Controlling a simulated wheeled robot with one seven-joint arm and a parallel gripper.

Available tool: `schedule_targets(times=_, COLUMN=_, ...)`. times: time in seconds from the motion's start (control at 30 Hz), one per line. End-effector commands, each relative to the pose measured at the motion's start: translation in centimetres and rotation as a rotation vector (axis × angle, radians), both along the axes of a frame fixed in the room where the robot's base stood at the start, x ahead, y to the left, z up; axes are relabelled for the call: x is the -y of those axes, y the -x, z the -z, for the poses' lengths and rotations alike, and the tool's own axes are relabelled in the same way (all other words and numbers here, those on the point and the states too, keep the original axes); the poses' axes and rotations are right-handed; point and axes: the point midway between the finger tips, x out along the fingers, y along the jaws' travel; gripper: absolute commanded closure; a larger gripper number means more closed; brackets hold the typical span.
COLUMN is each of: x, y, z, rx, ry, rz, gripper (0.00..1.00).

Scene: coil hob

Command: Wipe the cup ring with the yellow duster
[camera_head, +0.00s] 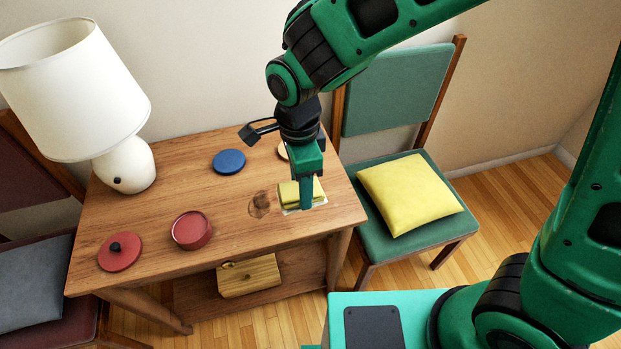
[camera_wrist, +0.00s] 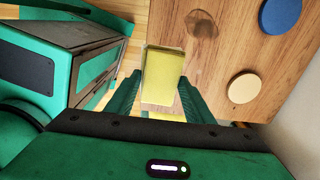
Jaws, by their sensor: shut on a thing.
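The yellow duster (camera_head: 289,194) is a folded yellow pad at the right part of the wooden table, partly hidden by my gripper. My gripper (camera_head: 306,197) points down and is shut on the duster; in the wrist view the duster (camera_wrist: 163,75) sits between the two green fingers (camera_wrist: 160,95). A pale edge shows under the duster; I cannot tell whether it touches the table. The cup ring (camera_head: 262,204) is a brown stain on the tabletop, just left of the duster. It also shows in the wrist view (camera_wrist: 202,24), right of the duster and apart from it.
On the table (camera_head: 170,205) are a white lamp (camera_head: 125,165), a blue disc (camera_head: 229,161), a red dish (camera_head: 191,231), a red lid (camera_head: 120,252) and a cream disc (camera_head: 283,151). A wooden box (camera_head: 249,276) lies on the lower shelf. A green chair (camera_head: 397,90) with a yellow cushion (camera_head: 410,194) stands right.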

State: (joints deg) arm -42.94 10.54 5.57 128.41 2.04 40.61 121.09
Motion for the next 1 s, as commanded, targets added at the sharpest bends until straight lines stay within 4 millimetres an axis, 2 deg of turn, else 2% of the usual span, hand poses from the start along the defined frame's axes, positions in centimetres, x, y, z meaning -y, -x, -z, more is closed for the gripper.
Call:
schedule_targets(times=0.37, x=-0.3, y=0.3, z=-0.3, rx=0.001, ry=0.0, rz=-0.001, gripper=0.78)
schedule_targets(times=0.4, x=-0.3, y=0.3, z=-0.3, rx=0.001, ry=0.0, rz=-0.001, gripper=0.62)
schedule_targets(times=0.43, x=-0.3, y=0.3, z=-0.3, rx=0.001, ry=0.0, rz=-0.001, gripper=0.69)
schedule_targets(times=0.63, x=-0.1, y=-0.1, z=-0.1, rx=0.0, ry=0.0, rz=-0.012, gripper=0.7)
schedule_targets(times=0.77, x=1.0, y=-1.9, z=0.6, rx=-0.002, ry=0.0, rz=-0.076, gripper=0.7)
schedule_targets(times=1.0, x=5.7, y=-8.1, z=3.1, rx=-0.003, ry=-0.004, rz=-0.331, gripper=0.7)
